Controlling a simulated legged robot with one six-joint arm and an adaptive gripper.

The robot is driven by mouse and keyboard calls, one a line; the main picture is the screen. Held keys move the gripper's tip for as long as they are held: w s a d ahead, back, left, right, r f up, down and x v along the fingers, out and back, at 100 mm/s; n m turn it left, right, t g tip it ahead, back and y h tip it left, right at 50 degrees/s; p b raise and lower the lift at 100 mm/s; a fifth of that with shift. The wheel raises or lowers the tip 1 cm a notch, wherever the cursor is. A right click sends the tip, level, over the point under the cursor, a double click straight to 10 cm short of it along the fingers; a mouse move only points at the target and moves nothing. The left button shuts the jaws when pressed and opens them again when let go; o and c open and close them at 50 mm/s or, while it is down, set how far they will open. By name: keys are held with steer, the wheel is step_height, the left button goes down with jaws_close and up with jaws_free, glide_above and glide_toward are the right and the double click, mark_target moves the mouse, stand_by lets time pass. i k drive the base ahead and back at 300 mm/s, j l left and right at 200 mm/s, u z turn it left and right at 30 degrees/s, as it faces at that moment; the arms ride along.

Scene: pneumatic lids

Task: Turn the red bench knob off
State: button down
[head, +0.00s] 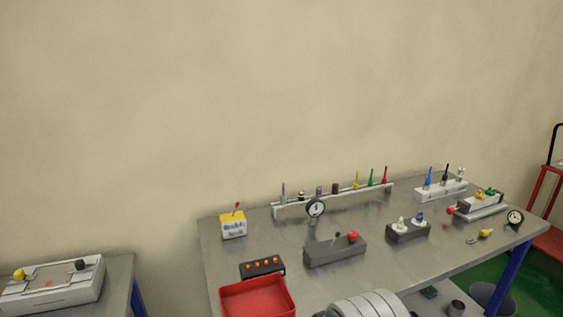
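A red round knob (353,236) sits on top of a dark grey box (335,252) near the middle of the metal bench (300,233). A small dark lever stands beside it on the same box. Its on or off setting is too small to tell. Another red knob-like part (451,211) shows at the left end of a grey and white unit at the right.
A red tray (257,299) and a black box with orange buttons (262,266) are front left. A yellow and white box (233,224) stands behind them. A rail with several coloured pieces (335,200) runs along the back.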

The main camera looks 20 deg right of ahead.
mark_target(352, 235)
steer(key=z, duration=1.15)
